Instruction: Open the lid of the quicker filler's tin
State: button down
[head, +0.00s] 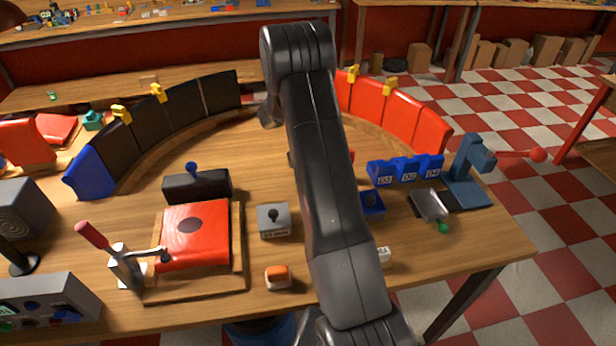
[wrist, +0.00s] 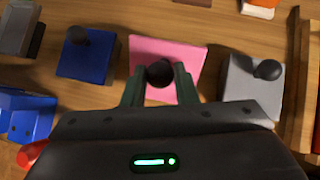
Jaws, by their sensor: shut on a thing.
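Three small square tins with round black knobs stand in a row in the wrist view: a blue tin (wrist: 84,60), a pink tin (wrist: 140,50) and a grey tin (wrist: 238,92). My gripper (wrist: 159,84) is shut on the black knob (wrist: 160,72) of the pink tin, one finger on each side. The pink lid looks level; I cannot tell whether it is raised. In the head view the grey tin (head: 273,222) is left of my arm and the blue tin (head: 372,203) is right of it. My arm hides the pink tin and my gripper there. Nothing seen marks which filler is quicker.
A red pad on a wooden board (head: 240,285) with a red-handled lever (head: 95,238) stands at left. An orange-and-white block (head: 278,277) lies near the front edge. Numbered blue boxes (head: 406,170) and a blue press-like stand (head: 468,175) are at right. Curved panels (head: 418,125) line the back.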

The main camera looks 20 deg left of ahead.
jog(key=shift+w+a+g+h+p, duration=0.35)
jog(key=shift+w+g+h, duration=0.2)
jog(key=shift+g, duration=0.15)
jog(key=shift+w+a+g+h+p, duration=0.35)
jog(key=shift+w+g+h, duration=0.15)
jog(key=shift+g, duration=0.2)
jog(key=c, duration=1.1)
grip_release()
jog(key=shift+c, duration=0.2)
